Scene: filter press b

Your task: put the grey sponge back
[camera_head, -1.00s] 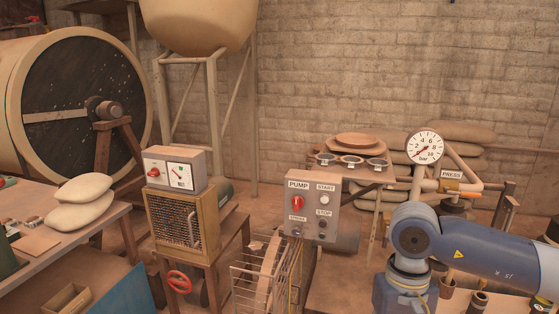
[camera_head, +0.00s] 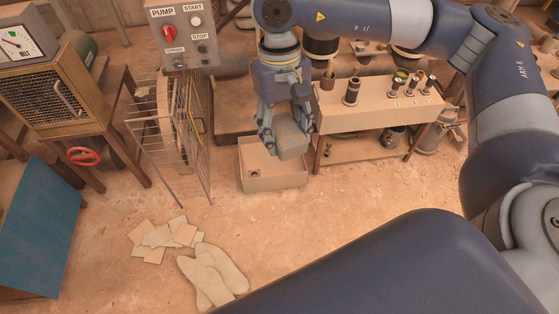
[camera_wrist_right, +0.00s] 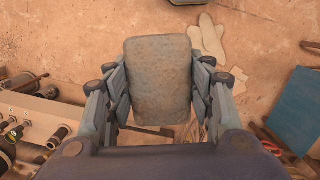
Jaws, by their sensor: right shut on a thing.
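The grey sponge (camera_wrist_right: 160,80) is a rounded block held between the fingers of my right gripper (camera_wrist_right: 158,98), which is shut on it. In the head view the right gripper (camera_head: 284,128) points down, with the sponge (camera_head: 291,146) at its fingertips. The sponge is in front of the bench and shows above an open cardboard-coloured box (camera_head: 275,182) on the floor. How high it is above the box I cannot tell. My left gripper is not in view.
A low bench (camera_head: 380,112) with several small fittings stands right of the gripper. A wire rack (camera_head: 172,140) stands to the left, under the pump control box (camera_head: 185,35). Tile pieces (camera_head: 165,238) and pale insole-like shapes (camera_head: 211,275) lie on the open floor.

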